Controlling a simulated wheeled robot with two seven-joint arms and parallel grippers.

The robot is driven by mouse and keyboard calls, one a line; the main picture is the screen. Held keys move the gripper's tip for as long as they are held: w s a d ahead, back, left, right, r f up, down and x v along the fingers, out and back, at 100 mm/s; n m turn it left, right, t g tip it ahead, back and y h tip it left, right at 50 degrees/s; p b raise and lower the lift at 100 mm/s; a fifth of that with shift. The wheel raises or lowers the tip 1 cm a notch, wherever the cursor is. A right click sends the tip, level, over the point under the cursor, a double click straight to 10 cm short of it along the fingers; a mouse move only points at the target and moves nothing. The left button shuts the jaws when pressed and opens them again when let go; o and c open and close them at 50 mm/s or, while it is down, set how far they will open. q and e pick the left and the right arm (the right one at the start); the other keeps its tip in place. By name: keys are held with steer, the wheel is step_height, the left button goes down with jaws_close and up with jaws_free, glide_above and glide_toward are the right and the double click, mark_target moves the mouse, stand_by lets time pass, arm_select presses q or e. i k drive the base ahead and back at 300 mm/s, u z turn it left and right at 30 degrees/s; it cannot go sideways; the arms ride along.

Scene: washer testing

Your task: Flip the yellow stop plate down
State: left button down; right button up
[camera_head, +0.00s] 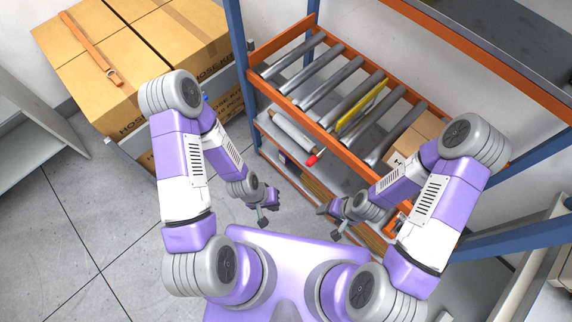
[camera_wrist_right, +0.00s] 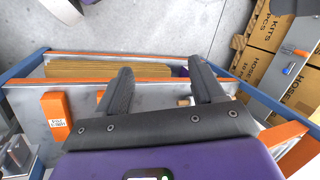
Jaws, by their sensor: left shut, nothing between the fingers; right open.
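The yellow stop plate (camera_head: 361,107) is a long narrow strip with dark markings, between the grey rollers of the upper rack level in the head view. It appears to stand up above the rollers; its exact tilt is hard to tell. My left gripper (camera_head: 274,197) is shut and empty, low in front of the rack and well apart from the plate. My right gripper (camera_head: 323,210) is also low in front of the rack, apart from the plate. In the right wrist view its two dark fingers (camera_wrist_right: 163,82) are spread with nothing held between them. The plate is not visible there.
Orange rails (camera_head: 318,118) edge the roller level, and a blue post (camera_head: 238,62) stands at its left. A cardboard box (camera_head: 412,140) sits on the rollers' right side. Stacked cartons (camera_head: 135,75) stand left.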

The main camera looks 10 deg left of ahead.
mark_target(313, 159)
steer(key=u, duration=0.05)
steer(key=k, duration=1.3)
steer(key=u, duration=0.7)
steer(key=i, duration=1.4)
steer(key=z, duration=0.8)
